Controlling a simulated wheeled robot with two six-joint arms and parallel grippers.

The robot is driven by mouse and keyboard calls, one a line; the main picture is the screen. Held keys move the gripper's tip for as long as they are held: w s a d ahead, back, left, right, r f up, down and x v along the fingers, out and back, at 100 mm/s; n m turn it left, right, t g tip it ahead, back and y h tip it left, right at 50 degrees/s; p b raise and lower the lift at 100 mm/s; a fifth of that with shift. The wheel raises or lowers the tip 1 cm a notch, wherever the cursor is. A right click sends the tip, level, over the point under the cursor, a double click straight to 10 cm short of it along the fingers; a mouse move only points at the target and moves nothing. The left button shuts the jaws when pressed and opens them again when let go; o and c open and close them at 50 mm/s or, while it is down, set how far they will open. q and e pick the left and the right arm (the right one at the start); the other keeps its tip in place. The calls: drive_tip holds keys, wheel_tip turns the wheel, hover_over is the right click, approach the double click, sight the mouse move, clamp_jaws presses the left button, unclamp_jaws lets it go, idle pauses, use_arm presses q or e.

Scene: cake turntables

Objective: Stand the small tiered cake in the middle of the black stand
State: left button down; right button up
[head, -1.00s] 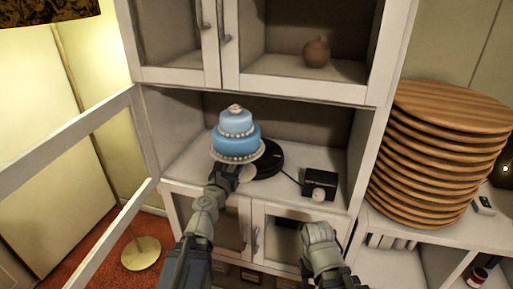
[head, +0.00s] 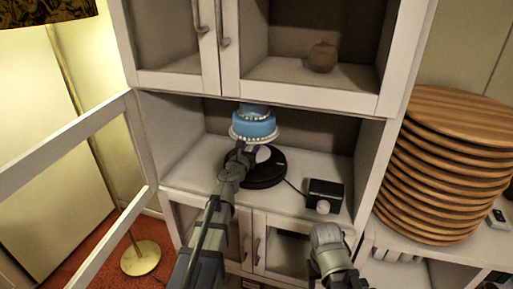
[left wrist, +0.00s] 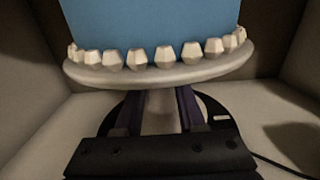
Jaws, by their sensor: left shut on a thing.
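The small blue tiered cake (head: 254,126) has white beading and a white base plate; the cabinet's upper edge hides its top in the head view. My left gripper (head: 243,152) is shut on the pale stem below the plate. It holds the cake upright, apparently above the back part of the black stand (head: 268,180). In the left wrist view the cake (left wrist: 150,28) and plate (left wrist: 160,74) sit over the fingers (left wrist: 160,112), with the black stand (left wrist: 224,118) behind and below. My right gripper (head: 327,237) is empty-looking in front of the cabinet; its jaws are unclear.
A black box with a pale knob (head: 325,196) stands right of the stand, joined by a cable. The cabinet's upper shelf edge (head: 310,103) is close over the cake. A stack of wooden boards (head: 440,165) stands at right. An open glass door (head: 70,135) is at left.

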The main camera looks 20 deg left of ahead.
use_arm(q)
drive_tip(key=shift+w, duration=0.95)
drive_tip(key=shift+s+f, duration=0.1)
wheel_tip(320, 180, down, 3)
drive_tip(key=b, duration=0.3)
drive_tip(key=shift+f, duration=0.15)
drive_tip(key=shift+b, duration=0.3)
drive_tip(key=shift+f, duration=0.15)
drive_tip(key=c, duration=0.5)
unclamp_jaws()
